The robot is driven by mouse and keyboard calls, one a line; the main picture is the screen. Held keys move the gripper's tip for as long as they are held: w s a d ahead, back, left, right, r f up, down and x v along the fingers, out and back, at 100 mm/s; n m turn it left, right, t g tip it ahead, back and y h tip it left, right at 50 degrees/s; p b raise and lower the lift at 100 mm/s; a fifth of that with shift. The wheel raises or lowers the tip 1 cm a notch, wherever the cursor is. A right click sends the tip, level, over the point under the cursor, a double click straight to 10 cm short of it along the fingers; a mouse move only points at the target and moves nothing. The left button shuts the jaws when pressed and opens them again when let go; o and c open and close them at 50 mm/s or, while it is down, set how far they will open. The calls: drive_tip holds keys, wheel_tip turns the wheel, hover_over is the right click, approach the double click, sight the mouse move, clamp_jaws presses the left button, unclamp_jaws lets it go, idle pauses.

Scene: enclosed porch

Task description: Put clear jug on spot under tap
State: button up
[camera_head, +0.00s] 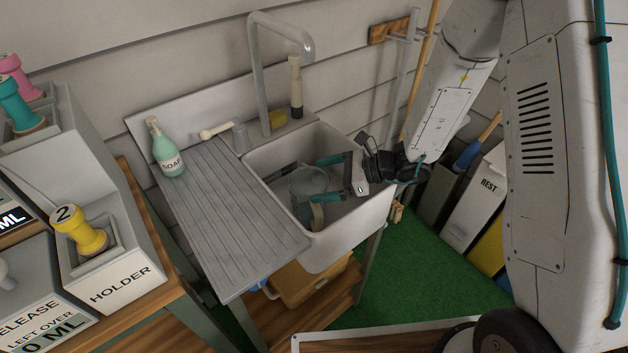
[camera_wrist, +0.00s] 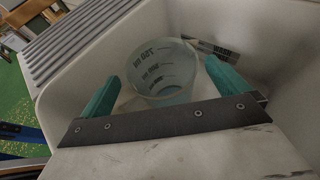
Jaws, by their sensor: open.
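The clear jug (camera_head: 308,182) is inside the white sink basin (camera_head: 345,235). In the wrist view the jug (camera_wrist: 160,72) shows measuring marks on its wall, and it looks upright. My gripper (camera_head: 322,180) reaches into the basin from the right, with its teal fingers apart. In the wrist view my gripper (camera_wrist: 162,72) has one finger on each side of the jug; I cannot tell whether either touches it. The grey tap (camera_head: 258,75) rises behind the basin, its spout bending toward the basin.
A ribbed drainboard (camera_head: 230,215) lies left of the basin, with a green soap bottle (camera_head: 166,150) at its back left. A yellow sponge (camera_head: 278,118) and a wooden-handled brush (camera_head: 296,85) are on the back ledge. The basin walls stand close around my gripper.

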drive_tip(key=v, duration=0.9)
drive_tip(key=s+r+n+g+h, duration=0.4)
drive_tip(key=s+r+n, duration=0.7)
drive_tip(key=r, duration=0.3)
drive_tip(key=s+d+r+n+t+h, duration=0.1)
drive_tip(key=s+d+r+n+h, duration=0.3)
drive_tip(key=s+d, duration=0.2)
drive_tip(key=s+d+r+n+t+h, duration=0.1)
drive_tip(key=s+d+r+n+h, duration=0.3)
drive_tip(key=s, duration=0.4)
drive_tip(key=shift+d+r+n+t+h, duration=0.25)
drive_tip(key=shift+d+n+t+h, duration=0.15)
drive_tip(key=shift+d+n+h, duration=0.4)
